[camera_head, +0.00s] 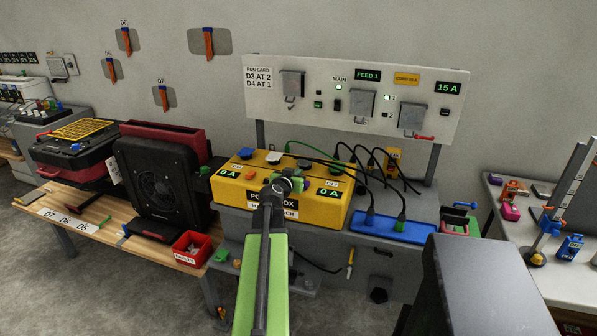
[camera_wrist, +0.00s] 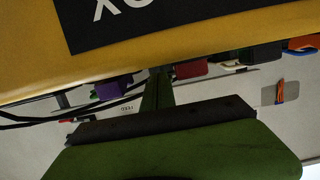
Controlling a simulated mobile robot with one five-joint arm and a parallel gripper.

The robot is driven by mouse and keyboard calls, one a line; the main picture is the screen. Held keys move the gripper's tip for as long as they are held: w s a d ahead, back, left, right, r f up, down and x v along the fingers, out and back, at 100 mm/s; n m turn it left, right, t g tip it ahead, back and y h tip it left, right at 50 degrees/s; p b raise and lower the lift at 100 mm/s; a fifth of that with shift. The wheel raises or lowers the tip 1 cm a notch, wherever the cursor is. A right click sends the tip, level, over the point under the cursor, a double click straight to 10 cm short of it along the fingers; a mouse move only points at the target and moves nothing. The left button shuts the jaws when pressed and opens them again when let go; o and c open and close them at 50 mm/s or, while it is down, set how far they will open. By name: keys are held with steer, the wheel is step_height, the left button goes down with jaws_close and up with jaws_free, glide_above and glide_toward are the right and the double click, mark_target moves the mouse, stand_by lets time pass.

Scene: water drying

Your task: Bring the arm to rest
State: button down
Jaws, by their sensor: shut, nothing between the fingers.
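My green and black arm reaches up from the bottom of the head view. My gripper (camera_head: 288,182) is at its far end, small and partly hidden by my own wrist, in front of the yellow power box (camera_head: 230,188). It is shut with nothing seen in it. I cannot tell whether it touches the box. In the wrist view the yellow box (camera_wrist: 30,65) with its black label fills the top, close to the camera and seemingly upside down. Green and dark parts, seemingly my own, fill the bottom there.
A black fan unit (camera_head: 160,188) and a red bin (camera_head: 192,249) stand left on the wooden bench. A blue power strip (camera_head: 385,228) with plugged cables lies right of the box. A switch panel (camera_head: 352,98) rises behind. A white table (camera_head: 520,235) stands right.

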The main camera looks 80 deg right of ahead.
steer(key=v, duration=0.4)
steer(key=p+v, duration=0.1)
steer(key=v, duration=0.1)
steer(key=shift+r, duration=0.35)
